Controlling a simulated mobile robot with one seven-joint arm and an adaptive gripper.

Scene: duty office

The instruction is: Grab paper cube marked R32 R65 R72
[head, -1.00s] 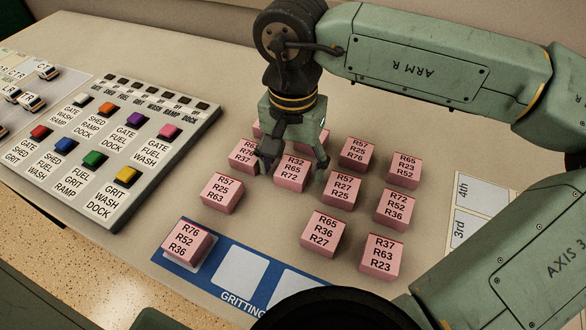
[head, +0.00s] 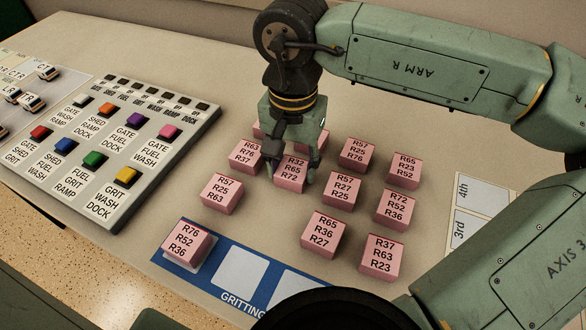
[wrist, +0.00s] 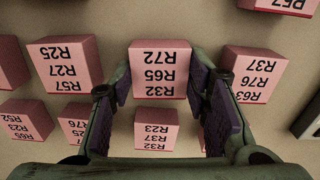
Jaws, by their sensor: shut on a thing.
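The pink paper cube marked R32 R65 R72 (head: 291,174) stands among the other cubes on the desk in the head view. It also shows in the wrist view (wrist: 160,70), with its label upside down. My gripper (head: 295,165) points down at this cube, with its fingers at opposite sides of it. In the wrist view my gripper (wrist: 162,90) has its dark pads on the cube's left and right sides. The gripper is shut on the cube. The cube looks to be at desk level.
Close neighbours are the cubes R63 R76 R37 (head: 246,156) and R57 R27 R25 (head: 341,190). A blue GRITTING strip (head: 262,272) at the front bears the cube R76 R52 R36 (head: 187,241). A button panel (head: 190,135) lies left. Bare desk shows behind the panel.

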